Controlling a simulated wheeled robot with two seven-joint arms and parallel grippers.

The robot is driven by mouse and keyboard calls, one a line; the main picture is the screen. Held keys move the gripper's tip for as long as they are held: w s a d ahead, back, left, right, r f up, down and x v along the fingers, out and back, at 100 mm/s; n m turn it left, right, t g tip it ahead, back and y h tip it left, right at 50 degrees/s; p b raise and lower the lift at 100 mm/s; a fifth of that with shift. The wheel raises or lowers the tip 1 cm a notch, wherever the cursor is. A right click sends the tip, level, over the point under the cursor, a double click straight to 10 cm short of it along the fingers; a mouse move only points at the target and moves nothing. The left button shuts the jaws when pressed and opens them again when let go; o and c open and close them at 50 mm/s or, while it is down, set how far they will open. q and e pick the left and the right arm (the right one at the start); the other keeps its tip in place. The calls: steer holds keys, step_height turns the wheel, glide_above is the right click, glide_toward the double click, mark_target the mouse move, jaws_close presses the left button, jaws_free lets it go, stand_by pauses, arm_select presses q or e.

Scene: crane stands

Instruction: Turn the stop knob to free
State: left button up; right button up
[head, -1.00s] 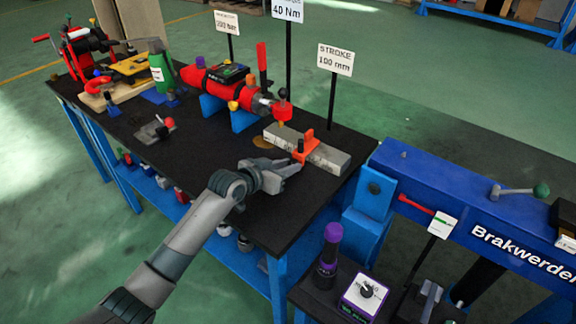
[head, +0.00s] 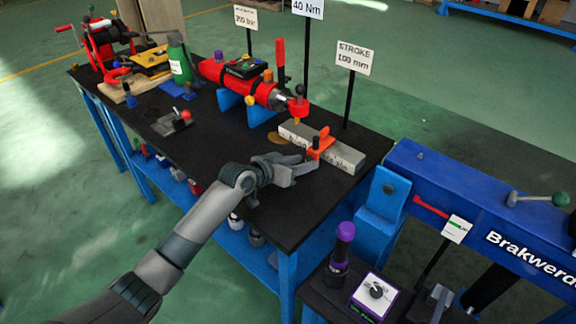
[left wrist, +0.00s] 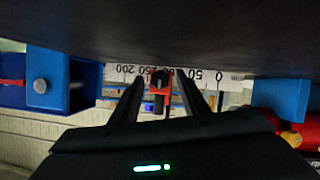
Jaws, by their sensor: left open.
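The orange stop (head: 322,145) sits on the grey ruled bar (head: 345,157) at the front right of the black bench. Its small dark stop knob (head: 315,142) faces my left gripper (head: 303,167), which is just in front of it. In the left wrist view the dark knob (left wrist: 159,79) and the orange-red stop (left wrist: 167,90) show between the two open fingers (left wrist: 160,98), with the numbered scale (left wrist: 125,70) behind. The fingers do not visibly touch the knob. The way the knob is turned cannot be made out. My right gripper is not in view.
A red cylinder tool (head: 262,92) on blue supports stands behind the bar. A sign reading STROKE 100 mm (head: 356,57) rises behind it. A blue beam (head: 450,205) stands to the right. The black bench top (head: 215,150) left of my gripper is mostly clear.

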arm_select(q)
steer(key=b+v, duration=0.1)
steer(key=v, duration=1.5)
steer(key=shift+s, duration=0.1)
steer(key=shift+s+a+r, duration=0.2)
steer(key=shift+s+a, duration=0.2)
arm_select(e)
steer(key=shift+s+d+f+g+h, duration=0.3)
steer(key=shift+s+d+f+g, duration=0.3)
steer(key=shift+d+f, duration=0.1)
